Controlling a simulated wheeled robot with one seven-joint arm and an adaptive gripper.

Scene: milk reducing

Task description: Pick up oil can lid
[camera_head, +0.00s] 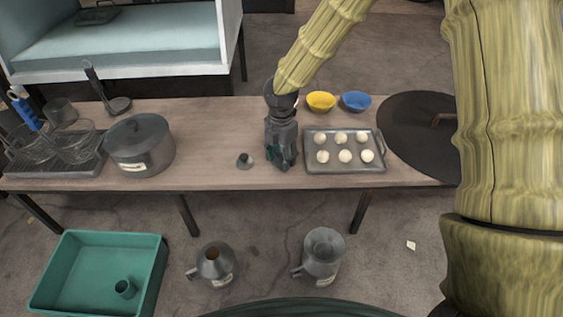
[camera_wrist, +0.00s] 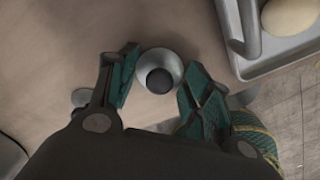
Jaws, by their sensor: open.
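A small grey lid with a dark knob (camera_head: 244,160) sits on the wooden table, left of my gripper in the head view. My gripper (camera_head: 283,155) is over the table between this lid and the baking tray. In the wrist view, a round grey piece with a dark knob (camera_wrist: 158,72) shows between and slightly beyond the green fingertips (camera_wrist: 155,78); it looks like the same lid. The fingers are apart and hold nothing. How high the gripper is above the lid is hard to tell.
The tray with several pale balls (camera_head: 308,165) stands just right of my gripper. Behind are a yellow bowl (camera_head: 320,102) and a blue bowl (camera_head: 356,101). A lidded pot (camera_head: 140,150) stands left. Metal cans (camera_head: 216,266) (camera_head: 322,258) and a green bin (camera_head: 60,270) are on the floor.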

